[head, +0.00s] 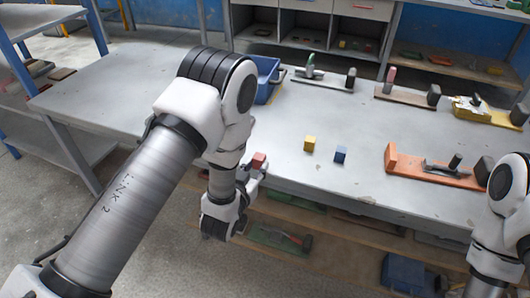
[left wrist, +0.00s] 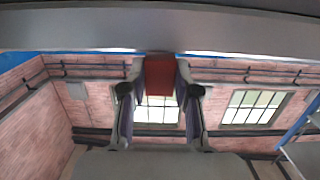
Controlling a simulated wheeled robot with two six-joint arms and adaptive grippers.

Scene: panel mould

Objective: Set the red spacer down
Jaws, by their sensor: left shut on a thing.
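The red spacer (head: 259,159) is a small red block at the front edge of the grey table (head: 330,110). My left gripper (head: 250,173) is shut on it, its fingers partly hidden behind my own arm. In the left wrist view the red spacer (left wrist: 160,77) sits between the two dark fingertips, just under a grey band that looks like the table edge. I cannot tell whether the spacer touches the table. My right arm comes in at the right edge; its gripper is out of the picture.
A yellow block (head: 309,144) and a blue block (head: 340,154) stand on the table right of the spacer. An orange board (head: 435,172) with tools lies farther right. A blue bin (head: 266,80) and other tool boards stand behind. Bare tabletop lies around the small blocks.

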